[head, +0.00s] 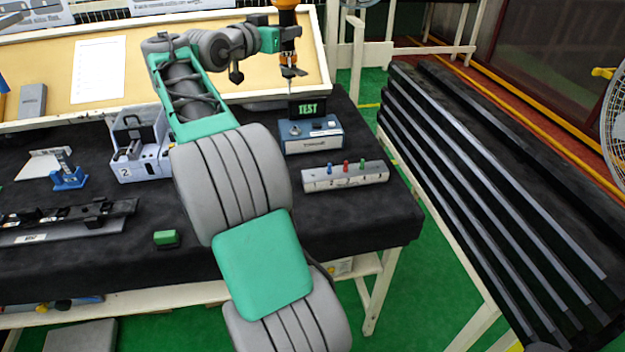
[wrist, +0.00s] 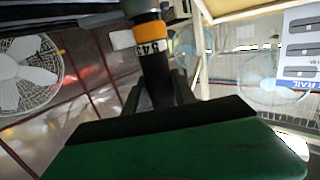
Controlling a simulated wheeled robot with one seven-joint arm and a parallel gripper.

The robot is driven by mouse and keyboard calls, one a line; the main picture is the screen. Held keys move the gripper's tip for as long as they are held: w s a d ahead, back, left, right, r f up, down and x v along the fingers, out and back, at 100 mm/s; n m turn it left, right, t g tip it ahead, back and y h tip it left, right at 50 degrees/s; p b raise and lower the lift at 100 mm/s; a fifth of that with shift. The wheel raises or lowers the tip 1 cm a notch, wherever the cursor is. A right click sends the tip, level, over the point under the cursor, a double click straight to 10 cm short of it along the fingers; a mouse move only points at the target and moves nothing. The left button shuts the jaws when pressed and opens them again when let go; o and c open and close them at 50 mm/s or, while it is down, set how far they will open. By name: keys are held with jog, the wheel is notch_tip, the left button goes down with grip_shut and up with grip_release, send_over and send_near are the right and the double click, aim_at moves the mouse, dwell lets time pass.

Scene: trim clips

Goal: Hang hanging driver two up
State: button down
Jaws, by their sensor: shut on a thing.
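The driver (head: 289,44) is a dark, upright tool with orange parts, at the top of the head view. Its upper end runs out of the frame, so what it hangs from is hidden. In the wrist view the driver (wrist: 151,50) shows as a dark shaft with an orange band and a white number label. My gripper's dark fingers (wrist: 165,92) lie around its lower part, partly hidden behind my green hand. I cannot read which numbered driver it is.
Below the driver stands a blue tester (head: 310,135) with a TEST screen. A dark slatted rack (head: 490,190) stands right.

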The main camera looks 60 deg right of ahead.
jog(key=shift+w+f+n+t+b, duration=0.2)
jog(key=shift+w+n+t+b, duration=0.15)
jog(key=shift+w+t, duration=0.25)
notch_tip(320, 180, up, 2)
jog(key=shift+r+p, duration=0.1)
jog(key=shift+p, duration=0.95)
jog(key=shift+r, duration=0.2)
jog(key=c, duration=0.9)
grip_release()
jog(key=shift+f, duration=0.1)
jog(key=shift+c, duration=0.2)
jog(key=shift+o, duration=0.3)
jog(key=shift+f, duration=0.1)
jog(key=o, duration=0.9)
